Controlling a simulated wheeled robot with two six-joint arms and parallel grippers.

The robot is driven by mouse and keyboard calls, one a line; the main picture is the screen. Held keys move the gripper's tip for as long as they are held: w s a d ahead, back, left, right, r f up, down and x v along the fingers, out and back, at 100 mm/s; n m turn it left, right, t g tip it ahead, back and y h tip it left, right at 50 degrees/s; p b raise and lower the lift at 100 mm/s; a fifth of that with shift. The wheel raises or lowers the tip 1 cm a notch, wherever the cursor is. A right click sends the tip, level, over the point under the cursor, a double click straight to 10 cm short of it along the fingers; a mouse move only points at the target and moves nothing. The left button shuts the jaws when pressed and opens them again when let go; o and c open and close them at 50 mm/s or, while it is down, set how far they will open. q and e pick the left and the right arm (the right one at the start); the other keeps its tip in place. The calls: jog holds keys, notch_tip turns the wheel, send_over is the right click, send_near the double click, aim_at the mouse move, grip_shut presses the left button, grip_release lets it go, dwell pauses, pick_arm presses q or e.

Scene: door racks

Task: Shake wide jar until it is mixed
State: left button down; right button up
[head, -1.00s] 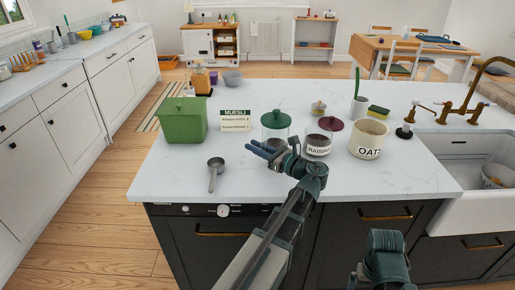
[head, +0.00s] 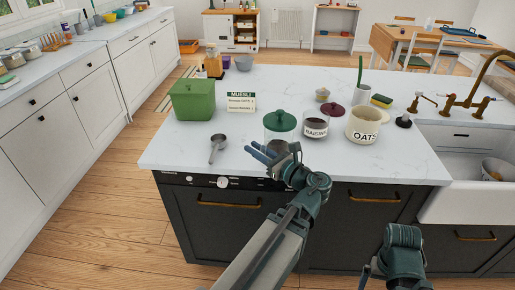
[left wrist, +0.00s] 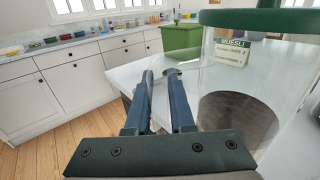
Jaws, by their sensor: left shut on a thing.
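The wide jar (head: 279,137) is clear glass with a green lid on and dark contents in the bottom. It looks upright near the front of the island; I cannot tell how far its base is above the counter. In the left wrist view, the jar (left wrist: 240,115) fills the right side, close beside the fingers (left wrist: 160,100). My right gripper (head: 368,275) is low at the bottom right, in front of the cabinets, its fingers mostly hidden.
On the island stand a green box (head: 192,101), a muesli card (head: 241,102), a metal scoop (head: 218,145), a raisins jar (head: 315,128) and an oats jar (head: 363,127). A purple lid (head: 335,111) lies behind the raisins jar. The sink (head: 475,160) is at right.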

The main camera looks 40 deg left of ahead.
notch_tip(320, 180, up, 8)
jog(key=p, duration=0.7)
jog(key=shift+f, duration=0.25)
dwell(1.8)
dwell(0.9)
jog(key=shift+r+p, duration=2.4)
jog(key=shift+r, duration=0.05)
notch_tip(320, 180, down, 5)
jog(key=b, duration=0.5)
jog(key=shift+r, duration=0.1)
